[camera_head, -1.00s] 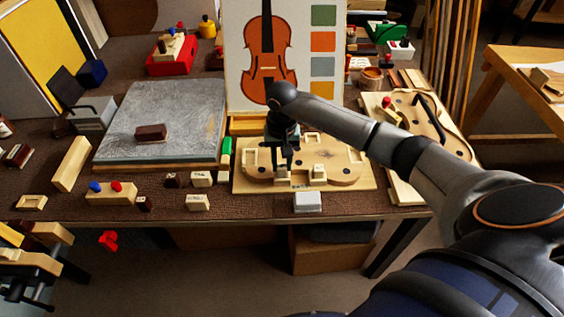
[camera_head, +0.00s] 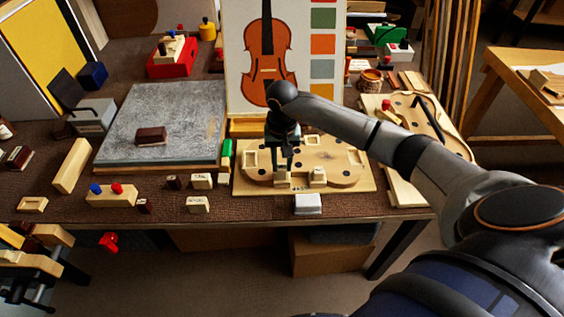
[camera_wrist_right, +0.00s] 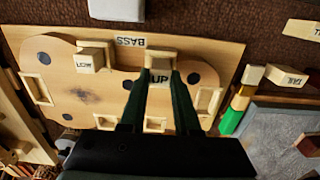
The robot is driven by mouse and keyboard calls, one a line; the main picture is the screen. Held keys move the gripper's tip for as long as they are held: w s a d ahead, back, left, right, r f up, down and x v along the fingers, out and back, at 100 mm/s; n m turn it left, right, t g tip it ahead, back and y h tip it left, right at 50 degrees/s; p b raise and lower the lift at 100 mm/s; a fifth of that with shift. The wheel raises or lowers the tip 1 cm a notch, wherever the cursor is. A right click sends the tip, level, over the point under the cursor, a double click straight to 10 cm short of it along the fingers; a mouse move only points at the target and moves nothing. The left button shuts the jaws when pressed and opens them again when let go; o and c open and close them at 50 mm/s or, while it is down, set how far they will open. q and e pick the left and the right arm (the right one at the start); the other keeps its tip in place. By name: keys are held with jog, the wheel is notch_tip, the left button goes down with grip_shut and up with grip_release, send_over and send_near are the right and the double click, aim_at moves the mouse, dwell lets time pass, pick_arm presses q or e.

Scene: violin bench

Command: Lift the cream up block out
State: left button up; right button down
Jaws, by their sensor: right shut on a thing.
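The cream block marked UP (camera_wrist_right: 160,77) is between the fingers of my right gripper (camera_wrist_right: 158,92) in the right wrist view. The gripper is shut on it. In the head view, this gripper (camera_head: 283,168) points down at the front left of the violin-shaped board (camera_head: 338,155), with the cream block (camera_head: 281,180) at its fingertips. I cannot tell whether the block is clear of its pocket. A second cream block, marked LOW (camera_wrist_right: 88,62), sits beside it on the board, apart from the gripper. My left gripper is not in view.
The base panel marked BASS (camera_wrist_right: 130,41) carries the board. A white block (camera_head: 308,204) lies in front of it. A green-ended piece (camera_head: 226,155) and grey slab (camera_head: 165,115) are to the left. A violin picture (camera_head: 268,55) stands behind.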

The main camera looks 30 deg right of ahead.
jog(key=shift+r+p, duration=1.5)
jog(key=shift+r, duration=1.1)
notch_tip(320, 180, up, 7)
jog(key=p, duration=0.4)
jog(key=shift+a, duration=0.1)
